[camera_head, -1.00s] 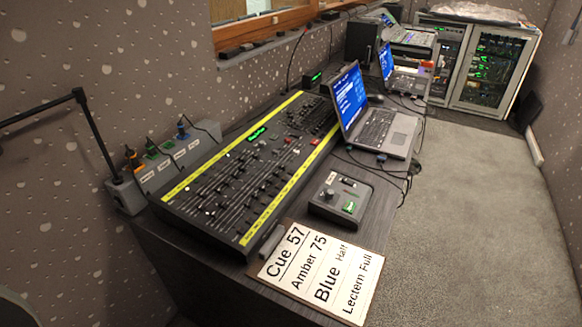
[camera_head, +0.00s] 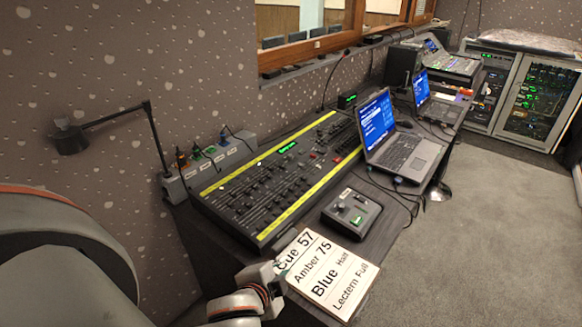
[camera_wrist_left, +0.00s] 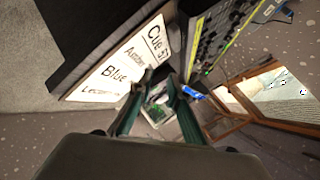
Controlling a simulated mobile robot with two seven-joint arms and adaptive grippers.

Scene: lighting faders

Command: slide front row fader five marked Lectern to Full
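The dark fader console (camera_head: 270,186) lies along the desk in the head view, with rows of small faders between two yellow strips. Its single faders and their marks are too small to read, so I cannot pick out the Lectern fader or its setting. My left gripper (camera_head: 280,268) is low in the head view, at the console's near end and beside the cue card (camera_head: 328,275). In the left wrist view its two fingers (camera_wrist_left: 155,95) stand apart with nothing clearly held between them. The console (camera_wrist_left: 222,38) shows upper right there. My right gripper is not in view.
The card reads Cue 57, Amber 75, Blue Half, Lectern Full. A small control box (camera_head: 351,212) and a laptop (camera_head: 403,152) stand right of the console. A bent lamp arm (camera_head: 115,118) and a grey socket box (camera_head: 176,187) are at left. Carpet is clear at right.

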